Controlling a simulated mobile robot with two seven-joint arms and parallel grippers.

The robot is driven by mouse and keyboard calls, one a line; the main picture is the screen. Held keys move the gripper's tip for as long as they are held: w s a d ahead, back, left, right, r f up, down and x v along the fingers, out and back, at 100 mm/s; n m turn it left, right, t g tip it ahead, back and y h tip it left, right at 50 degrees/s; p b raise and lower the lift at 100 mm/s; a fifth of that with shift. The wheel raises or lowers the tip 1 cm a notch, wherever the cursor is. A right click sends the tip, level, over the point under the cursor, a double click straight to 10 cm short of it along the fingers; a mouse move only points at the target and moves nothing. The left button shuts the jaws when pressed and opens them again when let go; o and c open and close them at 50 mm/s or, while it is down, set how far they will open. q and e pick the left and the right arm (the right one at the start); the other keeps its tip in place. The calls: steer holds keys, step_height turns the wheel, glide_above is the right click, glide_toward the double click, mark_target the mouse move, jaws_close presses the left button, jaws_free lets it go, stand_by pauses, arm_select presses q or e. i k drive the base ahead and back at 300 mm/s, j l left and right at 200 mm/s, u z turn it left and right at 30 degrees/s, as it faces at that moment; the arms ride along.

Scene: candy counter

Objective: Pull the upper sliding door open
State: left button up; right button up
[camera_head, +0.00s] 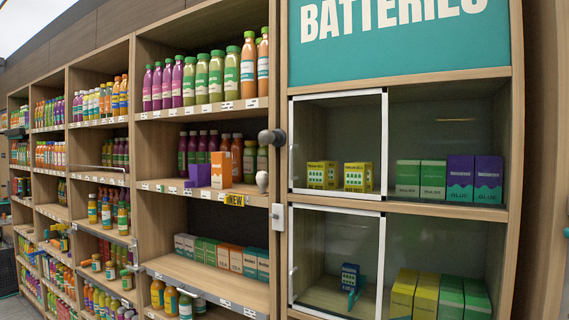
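The upper sliding door (384,140) is a glass pane in a thin white frame. It stands over the left half of the upper cabinet compartment, under the teal BATTERIES sign (400,52). Yellow-green boxes (322,175) show behind its glass. Green boxes (420,178) and purple boxes (474,178) stand in the right half, where no white frame shows; I cannot tell whether glass covers them. A similar lower door (381,262) stands over the left half of the lower compartment.
Open wooden shelves (200,268) with bottles and boxes run along the left. A blue box (350,277) and several yellow and green boxes (427,295) stand in the lower compartment.

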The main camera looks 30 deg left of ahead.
mark_target(383, 91)
steer(key=i+j, duration=0.15)
steer(key=j, duration=0.2)
steer(key=i+j, duration=0.1)
steer(key=j, duration=0.25)
steer(key=i+j, duration=0.15)
steer(key=j, duration=0.2)
steer(key=i+j, duration=0.1)
steer(key=j, duration=0.25)
steer(key=i+j, duration=0.15)
steer(key=j, duration=0.2)
steer(key=i+j, duration=0.1)
steer(key=j, duration=0.25)
steer(key=j+z, duration=0.1)
steer(key=j, duration=1)
